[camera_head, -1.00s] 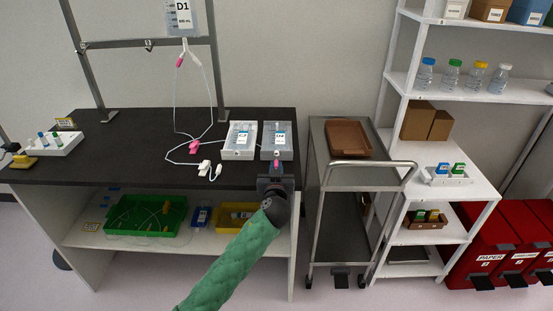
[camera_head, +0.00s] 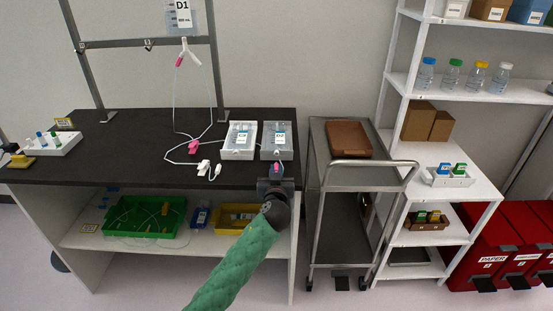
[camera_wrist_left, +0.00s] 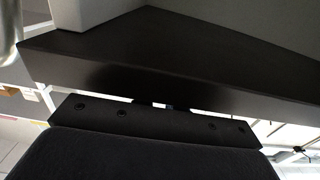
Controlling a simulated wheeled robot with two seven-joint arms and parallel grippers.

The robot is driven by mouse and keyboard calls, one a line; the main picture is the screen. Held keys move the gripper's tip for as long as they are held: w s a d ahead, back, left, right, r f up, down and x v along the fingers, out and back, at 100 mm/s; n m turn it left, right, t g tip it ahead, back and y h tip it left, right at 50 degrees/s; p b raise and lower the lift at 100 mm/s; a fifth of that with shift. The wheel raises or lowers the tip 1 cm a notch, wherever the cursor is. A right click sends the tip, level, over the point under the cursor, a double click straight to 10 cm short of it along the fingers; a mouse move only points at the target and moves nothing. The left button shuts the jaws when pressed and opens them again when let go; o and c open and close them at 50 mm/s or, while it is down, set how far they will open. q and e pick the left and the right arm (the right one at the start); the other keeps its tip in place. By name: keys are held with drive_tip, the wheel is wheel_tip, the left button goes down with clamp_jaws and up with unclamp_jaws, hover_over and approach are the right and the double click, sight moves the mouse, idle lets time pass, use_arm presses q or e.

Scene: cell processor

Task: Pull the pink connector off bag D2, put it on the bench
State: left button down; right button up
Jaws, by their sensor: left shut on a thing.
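Bag D2 (camera_head: 277,137) lies flat in a pale tray (camera_head: 289,154) at the right end of the dark bench (camera_head: 110,165). My left gripper (camera_head: 276,176) is at the bench's front edge, just in front of that tray. It is shut on the small pink connector (camera_head: 276,168), whose tip shows beyond the jaws. The connector appears slightly apart from the tray's front; whether anything still links it to the bag is too small to tell. The left wrist view shows the dark bench edge (camera_wrist_left: 160,60) close by, with the connector hidden. My right gripper is not in view.
A similar tray (camera_head: 239,154) stands left of D2's. Thin tubing with a white clamp (camera_head: 203,166) and pink pieces lies farther left, below hanging bag D1 (camera_head: 182,17). A metal cart (camera_head: 342,178) stands right of the bench. Bare bench lies left of the tubing.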

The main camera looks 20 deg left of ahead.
use_arm(q)
drive_tip(key=shift+f, duration=0.35)
drive_tip(key=c, duration=1.3)
unclamp_jaws()
drive_tip(key=shift+c, duration=0.2)
drive_tip(key=shift+s+b, duration=0.1)
drive_tip(key=shift+b, duration=0.2)
drive_tip(key=shift+s+d, duration=0.1)
drive_tip(key=shift+s, duration=0.2)
drive_tip(key=b+v, duration=0.2)
drive_tip(key=v, duration=0.5)
drive_tip(key=shift+r, duration=0.1)
